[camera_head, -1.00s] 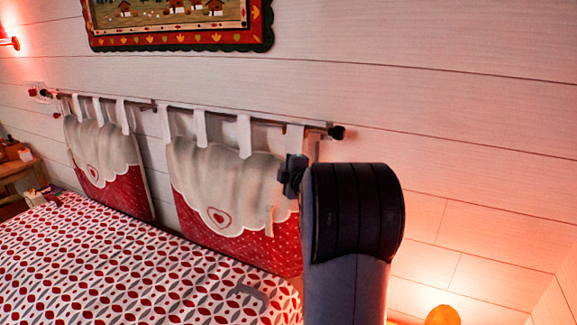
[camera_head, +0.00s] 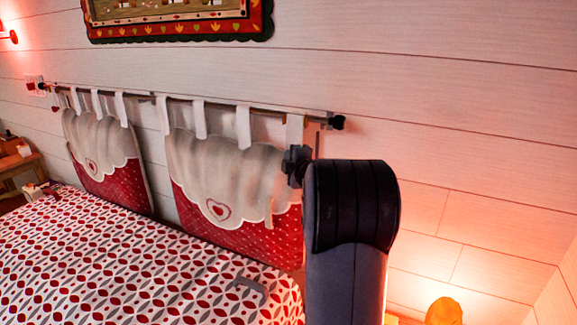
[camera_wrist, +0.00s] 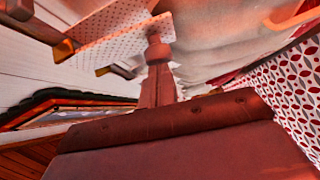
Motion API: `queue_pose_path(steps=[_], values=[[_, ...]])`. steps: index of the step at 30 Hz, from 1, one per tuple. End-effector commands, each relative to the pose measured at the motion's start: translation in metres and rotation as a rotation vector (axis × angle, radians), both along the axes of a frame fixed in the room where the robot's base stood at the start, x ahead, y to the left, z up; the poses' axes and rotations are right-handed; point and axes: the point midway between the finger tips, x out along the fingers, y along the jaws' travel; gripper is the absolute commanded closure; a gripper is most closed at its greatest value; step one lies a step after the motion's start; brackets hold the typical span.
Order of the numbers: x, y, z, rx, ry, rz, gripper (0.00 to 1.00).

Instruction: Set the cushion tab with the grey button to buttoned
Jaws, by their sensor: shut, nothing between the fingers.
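The right cushion (camera_head: 232,172), cream with a red lower half and a heart, hangs by white tabs from the wall rod (camera_head: 225,106). Its rightmost white tab (camera_head: 295,130) hangs just above my gripper (camera_head: 297,160) in the head view. I cannot make out a grey button in either view. In the wrist view my gripper (camera_wrist: 157,48) is shut and empty, close to a pale dotted fabric strip (camera_wrist: 118,42); I cannot tell whether they touch. My arm hides the area right of the cushion.
The left cushion (camera_head: 103,155) hangs on the same rod. The bed (camera_head: 120,265) with its red-patterned cover lies below, with a grey handle-like piece (camera_head: 250,286) on it. A framed picture (camera_head: 180,30) hangs above. A glowing lamp (camera_head: 444,311) stands lower right.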

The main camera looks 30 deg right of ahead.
Motion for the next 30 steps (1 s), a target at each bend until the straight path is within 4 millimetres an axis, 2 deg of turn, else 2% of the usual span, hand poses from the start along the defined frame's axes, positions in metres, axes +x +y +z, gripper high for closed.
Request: queue_pose_path(steps=[1, 12, 30], values=[[0.001, -0.001, -0.008, -0.013, -0.008, 0.000, 1.00], [0.006, -0.011, -0.015, -0.102, -0.062, 0.000, 1.00], [0.008, -0.015, -0.011, -0.132, -0.078, -0.001, 1.00]])
